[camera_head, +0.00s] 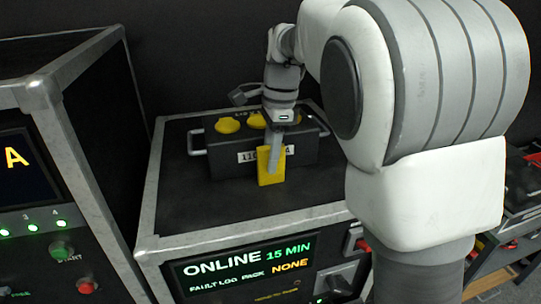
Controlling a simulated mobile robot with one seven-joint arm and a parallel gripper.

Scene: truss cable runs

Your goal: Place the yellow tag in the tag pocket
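The yellow tag (264,176) is an upright flat plate in front of a dark box (220,158) on top of a black case. It partly covers the white number label (246,157) on the box's front. My gripper (274,158) points down from above, with a grey finger across the tag's front face; it appears shut on the tag. The other finger is hidden. Whether the tag's lower edge touches the case top is hard to tell. I cannot make out a tag pocket; the tag and my gripper hide part of the box's front.
The dark box has yellow round caps (227,125) on top and a side handle (196,142). The metal-edged case (180,215) below has an ONLINE display (240,265). A taller cabinet (85,130) stands at left. My arm blocks much of the right side.

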